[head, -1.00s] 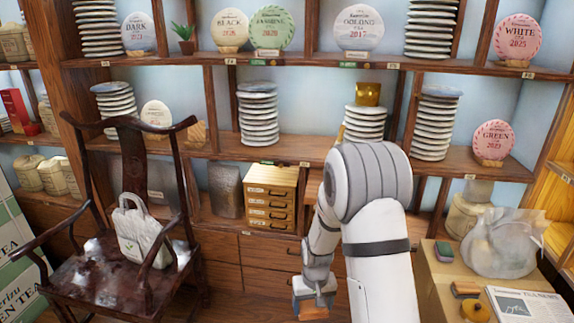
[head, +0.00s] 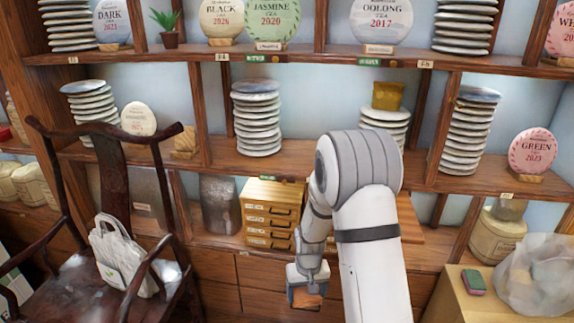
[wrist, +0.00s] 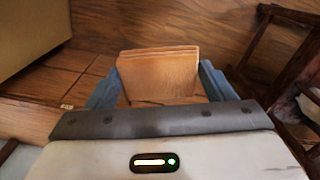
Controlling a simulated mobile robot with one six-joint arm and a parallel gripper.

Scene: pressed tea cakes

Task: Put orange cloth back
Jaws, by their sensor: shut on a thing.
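My gripper (head: 306,296) hangs low in front of the drawers under the shelves. In the wrist view my gripper (wrist: 160,82) has its two blue-grey fingers closed on either side of a flat, orange-tan, layered block, which I take to be the folded orange cloth (wrist: 158,74). The cloth sits upright between the fingers, with its layered edge at the top. In the head view only a small orange-brown part of the cloth (head: 309,298) shows at the fingertips. My arm hides part of the lower shelf.
A dark wooden chair (head: 118,160) with a white bag (head: 122,255) stands at left. A small drawer chest (head: 270,213) is on the low shelf. A sponge (head: 473,282) and plastic bag (head: 540,275) lie on a box at right. Stacked tea cakes (head: 257,120) fill the shelves.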

